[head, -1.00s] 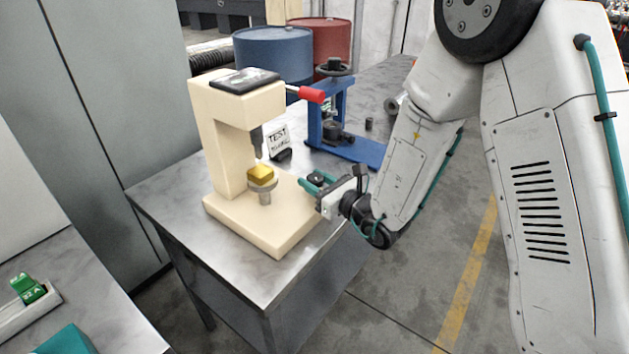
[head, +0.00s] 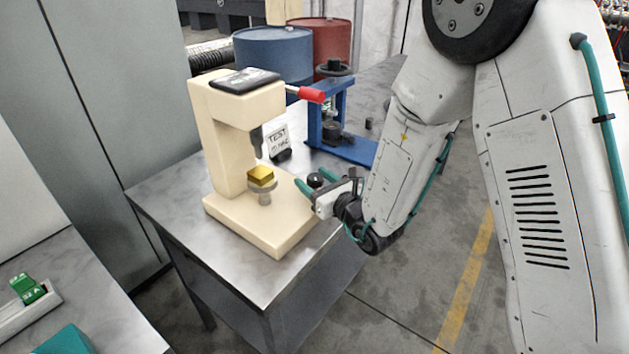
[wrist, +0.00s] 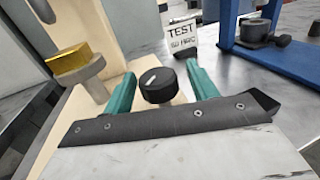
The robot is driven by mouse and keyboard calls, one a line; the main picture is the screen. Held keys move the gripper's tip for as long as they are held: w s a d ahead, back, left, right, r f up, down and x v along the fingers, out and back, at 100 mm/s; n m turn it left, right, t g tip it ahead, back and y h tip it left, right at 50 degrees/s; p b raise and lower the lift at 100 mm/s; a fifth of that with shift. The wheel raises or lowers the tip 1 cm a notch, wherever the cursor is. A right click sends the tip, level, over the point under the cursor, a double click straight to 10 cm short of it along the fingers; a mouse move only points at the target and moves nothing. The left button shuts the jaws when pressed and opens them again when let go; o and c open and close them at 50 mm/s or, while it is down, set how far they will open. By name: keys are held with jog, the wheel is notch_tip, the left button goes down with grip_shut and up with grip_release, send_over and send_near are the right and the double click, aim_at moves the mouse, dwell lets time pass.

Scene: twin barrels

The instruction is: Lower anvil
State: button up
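The anvil (head: 263,186) is a small grey round platform on a short stem above the base of the cream tester (head: 236,87). A gold block (head: 261,174) lies on it, apart from and below the dark indenter (head: 257,139). The anvil also shows at the left in the wrist view (wrist: 82,72). A black knob (wrist: 159,88) with a white mark is on the tester's right side. My gripper (head: 316,181) is open, its teal fingers on either side of the knob. The wrist view shows a gap at the right finger; contact on the left is unclear.
A red-handled lever (head: 311,94) sticks out of the tester's upper right. A white test card (head: 278,139) and a blue press (head: 340,118) stand behind it. Blue (head: 272,55) and red (head: 322,40) barrels are at the back. The steel table (head: 170,195) is bare at front left.

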aim_at(321, 185)
jog(key=v, duration=0.7)
jog(key=shift+s+d, duration=0.25)
jog(key=shift+s, duration=0.05)
